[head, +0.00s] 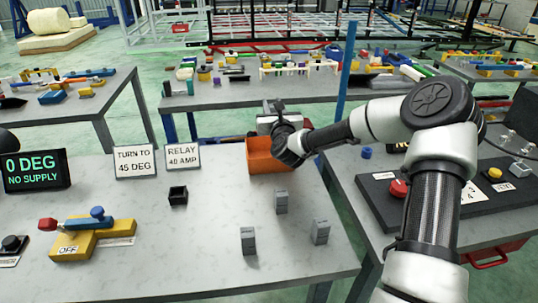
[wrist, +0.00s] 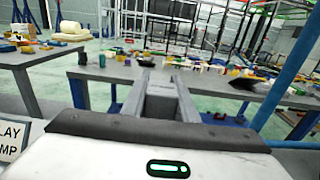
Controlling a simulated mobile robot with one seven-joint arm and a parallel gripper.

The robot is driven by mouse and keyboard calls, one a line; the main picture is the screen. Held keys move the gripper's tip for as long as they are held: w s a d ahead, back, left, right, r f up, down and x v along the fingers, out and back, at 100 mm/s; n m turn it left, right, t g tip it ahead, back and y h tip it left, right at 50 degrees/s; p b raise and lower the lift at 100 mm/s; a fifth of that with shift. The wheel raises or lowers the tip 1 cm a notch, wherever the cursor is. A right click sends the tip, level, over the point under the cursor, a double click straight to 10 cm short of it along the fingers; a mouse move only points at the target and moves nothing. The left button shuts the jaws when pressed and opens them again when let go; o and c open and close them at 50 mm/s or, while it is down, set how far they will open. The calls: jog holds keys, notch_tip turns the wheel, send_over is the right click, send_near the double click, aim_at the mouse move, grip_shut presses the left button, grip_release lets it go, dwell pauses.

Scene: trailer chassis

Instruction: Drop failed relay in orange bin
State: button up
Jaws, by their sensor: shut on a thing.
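The orange bin (head: 262,163) stands at the back right edge of the near table. My gripper (head: 278,108) is over the bin's far side, pointing away from me, with the wrist just right of the bin. In the wrist view my gripper (wrist: 162,82) points out toward the back tables. Its jaws are shut on a relay, which is mostly hidden by the fingers and hard to make out. The bin is out of the wrist view, and its floor is hidden in the head view. Three grey relays (head: 281,202) (head: 248,240) (head: 321,231) stand upright on the table.
A black open socket (head: 178,195) sits left of the relays. Signs read RELAY 40 AMP (head: 183,158) and TURN TO 45 DEG (head: 135,162). A display (head: 34,170) reads 0 DEG NO SUPPLY. A yellow switch block (head: 85,237) is front left. A blue post (head: 346,75) rises behind.

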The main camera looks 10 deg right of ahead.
notch_tip(320, 180, down, 6)
jog(key=b, duration=0.2)
jog(key=shift+r+b, duration=0.1)
jog(key=shift+b, duration=0.2)
jog(key=o, duration=1.1)
jog(key=shift+o, duration=0.2)
jog(key=s, duration=1.7)
jog(key=shift+s, duration=0.25)
